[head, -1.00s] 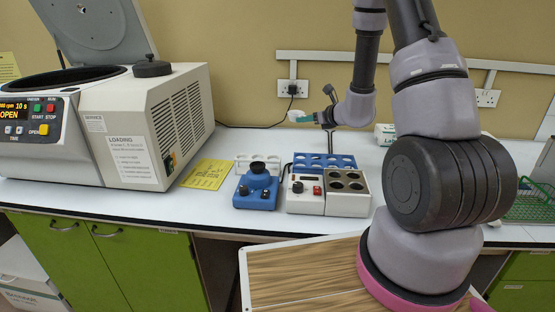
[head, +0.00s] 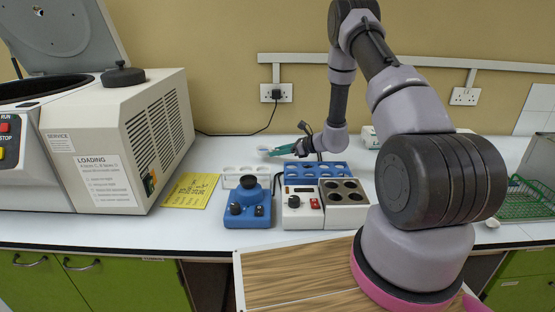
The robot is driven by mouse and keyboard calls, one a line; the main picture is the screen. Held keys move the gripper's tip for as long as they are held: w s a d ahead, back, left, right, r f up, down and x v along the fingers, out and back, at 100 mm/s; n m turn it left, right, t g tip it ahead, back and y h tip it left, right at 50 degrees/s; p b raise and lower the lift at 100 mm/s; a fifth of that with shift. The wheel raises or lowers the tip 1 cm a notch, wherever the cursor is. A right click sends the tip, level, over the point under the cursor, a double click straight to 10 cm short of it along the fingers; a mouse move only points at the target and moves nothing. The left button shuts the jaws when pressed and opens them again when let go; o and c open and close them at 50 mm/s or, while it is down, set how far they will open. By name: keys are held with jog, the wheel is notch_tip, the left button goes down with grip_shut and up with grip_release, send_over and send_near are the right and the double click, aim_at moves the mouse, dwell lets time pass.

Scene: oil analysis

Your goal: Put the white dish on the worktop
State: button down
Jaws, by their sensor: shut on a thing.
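My gripper (head: 274,151), with teal fingers, is at the back of the white worktop (head: 225,150), behind the tube racks. It is shut on a small pale thing at its tips, which looks like the white dish (head: 263,149). The dish is small in view and partly hidden by the fingers. It is low over the worktop or at its surface; I cannot tell whether it touches.
A white rack (head: 232,172) and a blue rack (head: 310,172) stand in front of my gripper. A blue mixer (head: 247,205) and a heater block (head: 345,205) are nearer. A large centrifuge (head: 110,140) stands left, a green wire basket (head: 525,200) right.

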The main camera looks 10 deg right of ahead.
aim_at(278, 164)
jog(key=shift+f, duration=1.4)
jog(key=shift+f, duration=0.1)
jog(key=c, duration=0.5)
grip_release()
